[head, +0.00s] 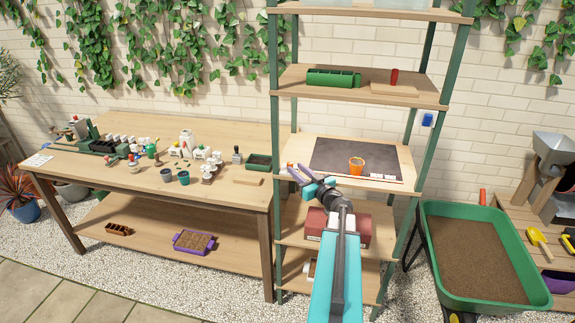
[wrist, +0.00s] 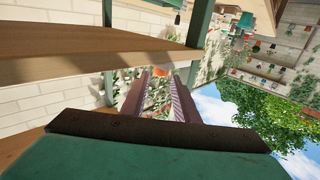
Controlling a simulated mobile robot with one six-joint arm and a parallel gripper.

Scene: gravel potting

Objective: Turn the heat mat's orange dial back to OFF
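The dark heat mat (head: 331,153) lies on the middle shelf of the green-posted rack. A pale strip with small red marks runs along the mat's front edge.
Rack posts and shelf boards (head: 300,80) stand close around my arm. A red-brown box (head: 357,227) sits on the shelf below. A potting bench (head: 110,183) with several pots is at left. A green tray of soil (head: 480,255) is at right.

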